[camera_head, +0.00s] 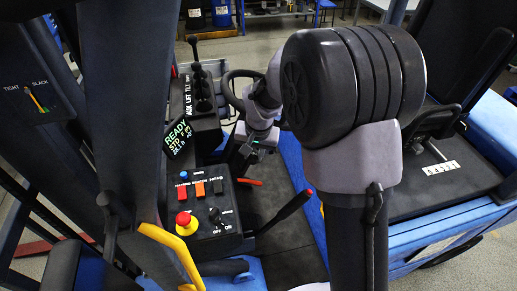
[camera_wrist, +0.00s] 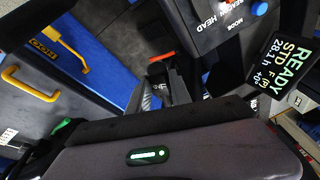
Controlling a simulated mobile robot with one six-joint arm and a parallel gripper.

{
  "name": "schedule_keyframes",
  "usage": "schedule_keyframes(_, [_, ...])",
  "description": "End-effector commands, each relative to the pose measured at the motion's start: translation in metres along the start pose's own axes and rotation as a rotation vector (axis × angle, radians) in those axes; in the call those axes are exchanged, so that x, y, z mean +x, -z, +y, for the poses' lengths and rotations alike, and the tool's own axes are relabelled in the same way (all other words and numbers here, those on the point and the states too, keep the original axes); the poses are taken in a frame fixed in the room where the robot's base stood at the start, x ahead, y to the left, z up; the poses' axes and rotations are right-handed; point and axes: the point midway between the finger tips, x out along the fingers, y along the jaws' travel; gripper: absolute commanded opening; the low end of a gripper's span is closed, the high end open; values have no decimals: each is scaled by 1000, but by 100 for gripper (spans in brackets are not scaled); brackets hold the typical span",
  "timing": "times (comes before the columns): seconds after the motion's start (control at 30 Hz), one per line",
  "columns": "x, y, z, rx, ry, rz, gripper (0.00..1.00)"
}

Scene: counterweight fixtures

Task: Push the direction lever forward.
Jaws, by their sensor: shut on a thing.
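The direction lever appears to be the short lever with an orange-red tip (camera_head: 250,182) beside the dark console; the tip also shows in the wrist view (camera_wrist: 160,58). My gripper (camera_head: 243,166) reaches down beside the steering wheel, and its dark fingers show in the wrist view (camera_wrist: 168,86). The fingers are shut around the lever's stem, with the orange tip sticking out past them. The stem and the lever's base are mostly hidden by the fingers and my wrist.
The console (camera_head: 215,215) with a red stop button (camera_head: 184,219) and switches lies close by. A READY display (camera_head: 177,138), black auxiliary levers (camera_head: 200,85) and the steering wheel (camera_head: 232,88) crowd the gripper. A red-tipped long lever (camera_head: 290,210) stands nearer the seat.

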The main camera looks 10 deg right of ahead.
Motion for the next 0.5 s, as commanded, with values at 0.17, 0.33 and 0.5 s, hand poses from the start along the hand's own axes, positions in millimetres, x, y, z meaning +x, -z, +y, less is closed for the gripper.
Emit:
schedule_keyframes(0.17, [0,2,-1,3,4,5,0])
schedule_keyframes(0.33, [-1,1,-1,3,4,4,47])
schedule_keyframes(0.5, [0,1,-1,2,4,4,47])
